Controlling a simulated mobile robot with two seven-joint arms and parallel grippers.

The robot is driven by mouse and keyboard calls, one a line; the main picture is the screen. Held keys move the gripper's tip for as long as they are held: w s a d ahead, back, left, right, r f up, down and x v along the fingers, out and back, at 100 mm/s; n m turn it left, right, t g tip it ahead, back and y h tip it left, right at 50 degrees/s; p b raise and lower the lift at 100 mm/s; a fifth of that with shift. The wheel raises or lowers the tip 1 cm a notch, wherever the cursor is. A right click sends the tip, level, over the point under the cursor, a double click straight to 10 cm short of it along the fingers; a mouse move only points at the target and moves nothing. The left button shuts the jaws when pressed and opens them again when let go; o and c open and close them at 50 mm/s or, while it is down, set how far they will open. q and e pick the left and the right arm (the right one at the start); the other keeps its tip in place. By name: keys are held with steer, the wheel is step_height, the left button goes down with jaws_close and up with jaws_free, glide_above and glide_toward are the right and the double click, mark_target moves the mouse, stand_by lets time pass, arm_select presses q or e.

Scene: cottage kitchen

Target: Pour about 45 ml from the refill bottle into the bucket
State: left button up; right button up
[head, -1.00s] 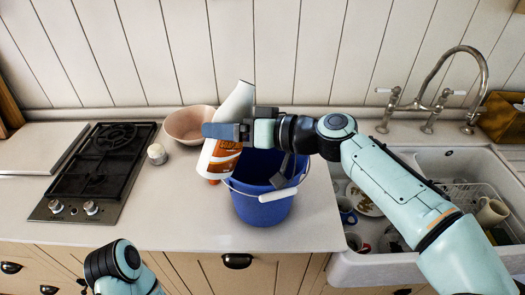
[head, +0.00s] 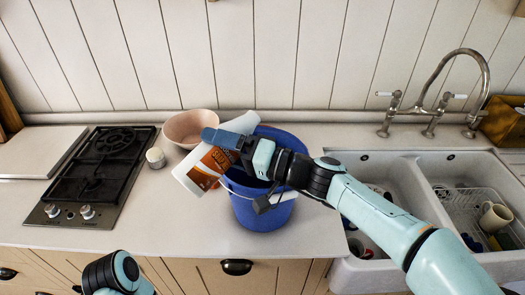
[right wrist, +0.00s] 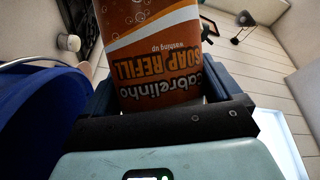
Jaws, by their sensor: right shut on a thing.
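The refill bottle (head: 195,178), white with an orange label, is tilted well over to the right. Its upper end lies over the bucket's rear left rim area, and its base points to the lower left. My right gripper (head: 222,138) is shut around it; the right wrist view shows the label (right wrist: 160,50) between the fingers. The blue bucket (head: 262,212) stands upright on the counter below, and its wall also shows at the left of the right wrist view (right wrist: 35,125). I see no liquid stream; the bucket's inside is mostly hidden. My left gripper is out of view.
A pink bowl (head: 186,126) stands behind the bottle, and a small white jar (head: 156,158) sits beside the black hob (head: 92,178). A double sink (head: 400,165) with dishes and a tap lies right.

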steer(key=shift+w+r+m, duration=0.1)
steer(key=shift+r+m, duration=0.05)
steer(key=shift+m, duration=0.15)
steer(key=shift+w+f+m+b, duration=0.2)
steer(key=shift+f+m+b, duration=0.15)
steer(key=shift+b, duration=0.35)
steer(key=shift+s+r+m+b, duration=0.25)
steer(key=shift+s+r+b, duration=0.05)
steer(key=shift+s, duration=0.05)
steer(key=shift+t+y, duration=0.3)
steer(key=shift+w+m+b, duration=0.2)
steer(key=shift+m+b, duration=0.1)
steer(key=shift+b, duration=0.05)
steer(key=shift+r+m+b, duration=0.1)
steer(key=shift+m+b, duration=0.4)
steer(key=shift+b, duration=0.15)
steer(key=shift+m+t+y+b, duration=0.3)
steer(key=shift+m+t+b, duration=0.1)
steer(key=shift+b, duration=0.05)
